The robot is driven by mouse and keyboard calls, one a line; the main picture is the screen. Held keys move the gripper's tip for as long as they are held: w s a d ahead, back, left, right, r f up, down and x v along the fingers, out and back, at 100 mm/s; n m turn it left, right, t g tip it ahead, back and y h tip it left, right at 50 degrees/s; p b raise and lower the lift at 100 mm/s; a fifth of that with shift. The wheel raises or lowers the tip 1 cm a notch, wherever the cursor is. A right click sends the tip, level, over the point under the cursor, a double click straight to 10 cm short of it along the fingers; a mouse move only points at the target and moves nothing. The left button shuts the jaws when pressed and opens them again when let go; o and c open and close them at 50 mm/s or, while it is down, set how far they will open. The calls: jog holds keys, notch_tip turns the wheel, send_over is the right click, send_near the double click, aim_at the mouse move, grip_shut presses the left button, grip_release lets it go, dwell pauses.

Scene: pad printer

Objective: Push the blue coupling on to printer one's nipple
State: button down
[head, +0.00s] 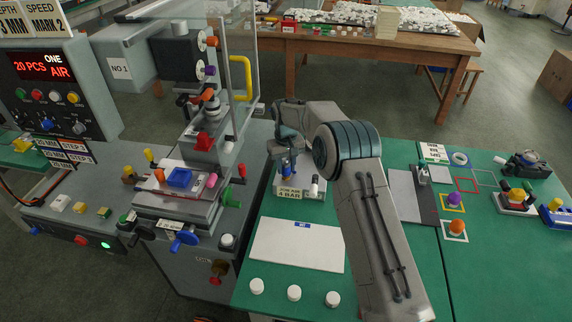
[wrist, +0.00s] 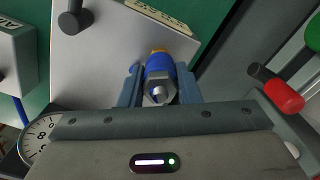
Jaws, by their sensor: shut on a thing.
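My gripper (head: 288,160) is shut on the blue coupling (wrist: 160,66), whose body lies between the two fingers in the wrist view. A metal hex collar with a round silver end faces the camera, and a small orange-yellow part shows at the far end. In the head view the coupling (head: 288,168) is partly hidden by the fingers. It is above or at the grey stand (head: 312,193) labelled "JOIN AIR 4 BAR"; I cannot tell whether they touch. Printer one (head: 150,60), marked "NO 1", stands left of my gripper. I cannot make out its nipple with certainty.
A white sheet (head: 297,244) lies on the green bench, with several white caps (head: 294,292) in front. A dark-edged plate (head: 408,195) lies right of my arm.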

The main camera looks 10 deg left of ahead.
aim_at(286, 162)
jog(key=shift+f+b, duration=0.4)
jog(key=shift+f, duration=0.3)
dwell(0.3)
jog(key=c, duration=1)
grip_release()
notch_tip(286, 162, up, 14)
jog(key=b, duration=0.1)
jog(key=s+d+r+m, duration=0.1)
jog(key=s+d+r, duration=0.5)
jog(key=d+r, duration=0.35)
jog(key=s+d+r+m+t, duration=0.2)
jog(key=s+d+r, duration=0.1)
jog(key=s+d, duration=0.6)
jog(key=s+d+f+m, duration=0.1)
jog(key=s+d+f, duration=0.2)
jog(key=s, duration=0.8)
jog(key=s+d+f+m+t, duration=0.1)
jog(key=s+d+f+m, duration=0.1)
jog(key=s+d, duration=0.5)
jog(key=s+f, duration=0.1)
jog(key=s, duration=0.4)
jog(key=shift+d, duration=0.15)
